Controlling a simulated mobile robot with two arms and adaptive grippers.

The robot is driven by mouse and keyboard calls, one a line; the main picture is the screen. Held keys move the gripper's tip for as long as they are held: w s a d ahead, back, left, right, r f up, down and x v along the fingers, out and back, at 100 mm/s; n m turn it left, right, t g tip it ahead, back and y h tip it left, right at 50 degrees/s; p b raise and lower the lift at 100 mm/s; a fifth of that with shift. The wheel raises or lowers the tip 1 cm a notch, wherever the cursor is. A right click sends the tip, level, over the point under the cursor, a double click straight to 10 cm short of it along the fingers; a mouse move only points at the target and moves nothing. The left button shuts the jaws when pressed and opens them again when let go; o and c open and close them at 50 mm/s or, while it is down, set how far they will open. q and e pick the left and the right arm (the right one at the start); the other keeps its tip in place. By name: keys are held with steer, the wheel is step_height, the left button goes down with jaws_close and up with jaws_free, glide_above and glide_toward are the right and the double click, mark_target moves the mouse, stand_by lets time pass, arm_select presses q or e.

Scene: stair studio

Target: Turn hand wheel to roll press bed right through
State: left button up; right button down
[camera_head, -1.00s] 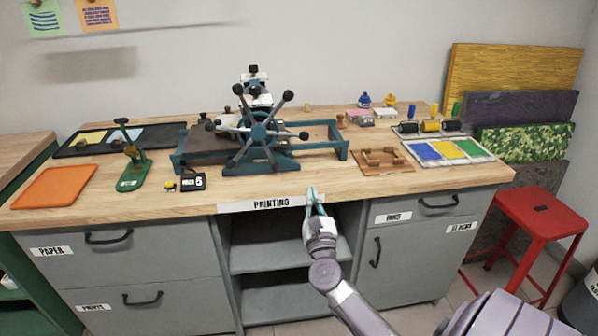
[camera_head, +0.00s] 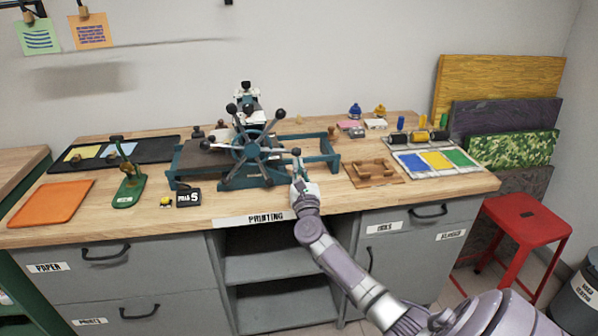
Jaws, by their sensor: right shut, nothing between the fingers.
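The press (camera_head: 187,180) has a teal frame and stands on the wooden bench top. Its hand wheel (camera_head: 254,146) faces me, with dark spokes ending in black knobs. The dark press bed (camera_head: 200,158) shows at the left part of the frame, behind the wheel. My right gripper (camera_head: 297,163) is shut and empty, its fingertips close to the right side of the wheel near a spoke's end. I cannot tell whether it touches the spoke. My left gripper is not in view.
A brown wooden jig (camera_head: 374,171) and an ink tray (camera_head: 411,164) lie right of the press. A counter block (camera_head: 188,197), a green stapler-like tool (camera_head: 128,187) and an orange mat (camera_head: 52,203) lie left. A red stool (camera_head: 526,219) stands at right.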

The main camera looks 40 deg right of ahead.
stand_by(0.3)
steer(key=shift+s+d+r+n+y+p, duration=0.1)
steer(key=shift+d+r+n+y+p, duration=0.1)
steer(key=shift+r+n+p, duration=0.3)
steer(key=shift+s+d+r+n+y+p, duration=0.1)
steer(key=shift+r+n+y+p, duration=0.1)
steer(key=shift+r+n+p, duration=0.3)
step_height(320, 180, up, 11)
steer(key=a+n+t+y+p, duration=0.1)
steer(key=n+y+p, duration=0.3)
steer(key=n+p, duration=0.8)
steer(key=shift+w+a+n+y+p, duration=0.3)
steer(key=shift+w+y+p, duration=0.1)
steer(key=shift+w+p, duration=0.1)
steer(key=shift+f, duration=0.1)
